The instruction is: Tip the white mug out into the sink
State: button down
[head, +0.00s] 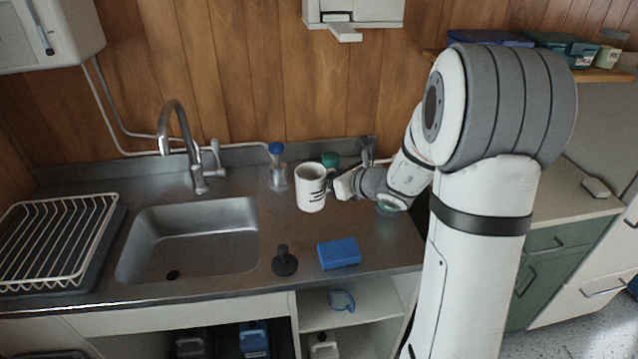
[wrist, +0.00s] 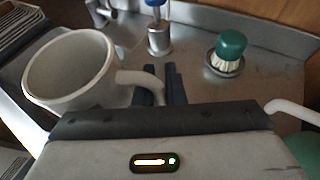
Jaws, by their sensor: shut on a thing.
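The white mug (head: 311,188) with dark lettering is upright over the counter, to the right of the sink. I cannot tell whether it touches the counter. My gripper (head: 333,184) is to its right and shut on its handle. In the wrist view the mug (wrist: 72,72) shows at the left, its handle between the dark fingers (wrist: 170,84). Its inside looks pale, and its bottom is hidden. The steel sink (head: 190,240) is left of the mug, with a dark drain at its front and no items in it.
A tap (head: 180,140) stands behind the sink. A blue-topped brush in a holder (head: 277,168) is behind-left of the mug, a green brush (head: 330,159) behind it. A black plunger-like stopper (head: 284,262) and blue sponge (head: 339,253) lie in front. A dish rack (head: 60,235) is at left.

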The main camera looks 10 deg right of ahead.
jog(key=r+m+h+p, duration=0.1)
jog(key=r+p, duration=0.1)
jog(key=p, duration=0.1)
jog(key=s+r+p, duration=0.1)
jog(key=r+p, duration=0.1)
jog(key=p, duration=0.2)
jog(key=r+m+t+h+p, duration=0.1)
jog(key=r+p, duration=0.1)
jog(key=p, duration=0.2)
jog(key=shift+s+d+r+m+h, duration=0.15)
jog(key=shift+d+r+m+h, duration=0.1)
jog(key=shift+r+m+h, duration=0.05)
jog(key=shift+s+d+r+h+p, duration=0.1)
jog(key=shift+s+d+h+p, duration=0.2)
jog(key=shift+p, duration=0.4)
